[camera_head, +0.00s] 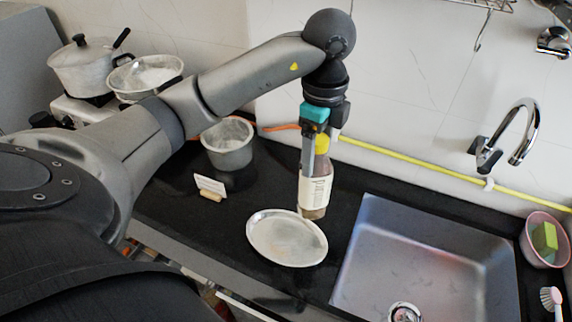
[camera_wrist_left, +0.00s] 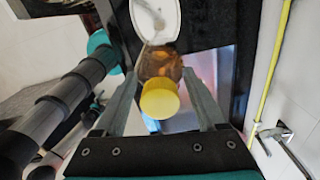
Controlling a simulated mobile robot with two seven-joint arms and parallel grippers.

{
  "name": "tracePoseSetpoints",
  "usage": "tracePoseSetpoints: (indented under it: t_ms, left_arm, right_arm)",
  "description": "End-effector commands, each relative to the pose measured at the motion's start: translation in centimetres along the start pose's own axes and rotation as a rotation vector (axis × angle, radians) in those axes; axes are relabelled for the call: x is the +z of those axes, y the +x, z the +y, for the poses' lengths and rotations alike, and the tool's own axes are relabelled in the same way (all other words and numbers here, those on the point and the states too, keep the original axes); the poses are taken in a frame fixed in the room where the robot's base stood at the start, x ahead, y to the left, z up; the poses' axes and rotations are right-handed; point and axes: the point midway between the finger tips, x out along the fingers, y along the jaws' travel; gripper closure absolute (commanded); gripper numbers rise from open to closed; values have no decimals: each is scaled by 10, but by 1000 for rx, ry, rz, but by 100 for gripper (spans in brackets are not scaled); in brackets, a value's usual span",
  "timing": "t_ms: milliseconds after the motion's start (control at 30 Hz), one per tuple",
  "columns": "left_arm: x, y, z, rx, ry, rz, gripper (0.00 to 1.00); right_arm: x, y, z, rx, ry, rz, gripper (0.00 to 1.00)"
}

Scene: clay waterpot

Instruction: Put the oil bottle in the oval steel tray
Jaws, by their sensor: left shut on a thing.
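The oil bottle (camera_head: 315,189) has a yellow cap, a brownish body and a pale label. My left gripper (camera_head: 316,150) is shut on it near the top and holds it upright in the head view. The bottle's lower end overlaps the far right rim of the oval steel tray (camera_head: 262,255) in the picture; I cannot tell its exact height. In the left wrist view, the yellow cap of the oil bottle (camera_wrist_left: 160,98) sits between the fingers of my left gripper (camera_wrist_left: 165,85), and the oval tray (camera_wrist_left: 168,28) lies beyond it. My right gripper is not in view.
The sink (camera_head: 430,262) is right of the tray. A steel pot (camera_head: 228,150) and a small card (camera_head: 209,184) stand on the black counter to the left. A pink bowl with a sponge (camera_head: 543,240) is at the far right. A yellow pipe (camera_head: 420,166) runs along the wall.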

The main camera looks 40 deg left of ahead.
Motion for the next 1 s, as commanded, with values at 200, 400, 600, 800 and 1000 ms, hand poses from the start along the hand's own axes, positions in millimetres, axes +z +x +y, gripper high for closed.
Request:
tracePoseSetpoints:
  t_ms: [200,400,600,800,1000]
  left_arm:
    - [2,-2,-1,2,-124,1,100]
    - [2,19,0,7,-147,2,100]
    - [2,68,1,10,-146,2,100]
    - [4,115,1,8,-145,-2,100]
    - [3,148,0,5,-144,0,100]
  right_arm:
    - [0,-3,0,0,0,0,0]
    - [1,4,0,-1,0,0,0]
    - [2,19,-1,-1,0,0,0]
    - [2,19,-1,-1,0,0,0]
    - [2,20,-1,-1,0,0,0]
